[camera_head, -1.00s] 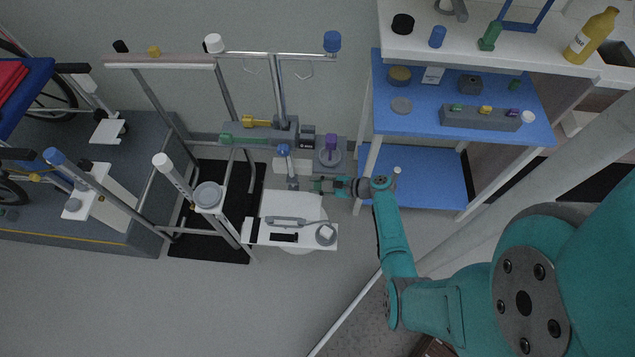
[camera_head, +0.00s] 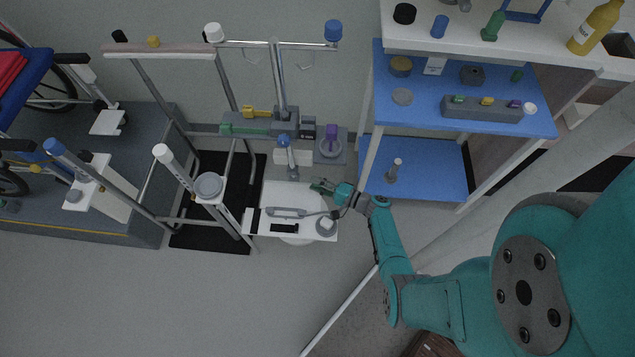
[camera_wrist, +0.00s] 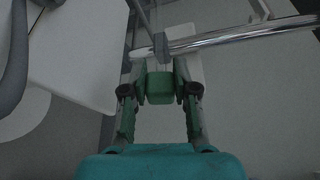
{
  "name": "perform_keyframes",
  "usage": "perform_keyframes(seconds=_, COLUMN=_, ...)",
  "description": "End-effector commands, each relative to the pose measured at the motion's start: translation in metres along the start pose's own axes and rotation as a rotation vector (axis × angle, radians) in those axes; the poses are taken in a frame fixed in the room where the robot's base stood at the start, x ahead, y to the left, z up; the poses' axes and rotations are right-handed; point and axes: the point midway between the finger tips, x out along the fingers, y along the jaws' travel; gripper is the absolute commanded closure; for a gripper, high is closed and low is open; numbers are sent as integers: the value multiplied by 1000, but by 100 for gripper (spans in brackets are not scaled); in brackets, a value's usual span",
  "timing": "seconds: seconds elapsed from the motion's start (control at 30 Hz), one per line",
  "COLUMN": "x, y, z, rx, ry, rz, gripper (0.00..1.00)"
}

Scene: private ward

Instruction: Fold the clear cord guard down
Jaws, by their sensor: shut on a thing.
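My gripper (camera_head: 322,186) is at the upper right edge of a white tray (camera_head: 262,228). In the wrist view, my gripper (camera_wrist: 160,88) is shut on a small green block (camera_wrist: 160,90), held between both fingertips. The block looks like a tab, but what it joins is hidden. I cannot pick out a clear cord guard for certain; a pale panel (camera_wrist: 190,70) shows behind the fingertips. On the tray lie a grey handset-like bar (camera_head: 287,212) and a round grey piece with a white top (camera_head: 326,226). A thin dark cord runs near the gripper.
A chrome rail (camera_wrist: 230,38) crosses just beyond the fingertips. A blue-shelved cart (camera_head: 425,190) is at the right, and a walker-like frame (camera_head: 160,63) at the left. Open floor lies in front of the tray.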

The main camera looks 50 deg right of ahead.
Motion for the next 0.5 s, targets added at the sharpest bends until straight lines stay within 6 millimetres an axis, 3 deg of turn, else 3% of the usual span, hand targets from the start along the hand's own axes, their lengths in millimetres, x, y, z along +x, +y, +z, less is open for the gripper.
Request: perform_keyframes(seconds=0.5, x=0, y=5, z=0, rx=-99, ry=0, rz=-40, gripper=100)
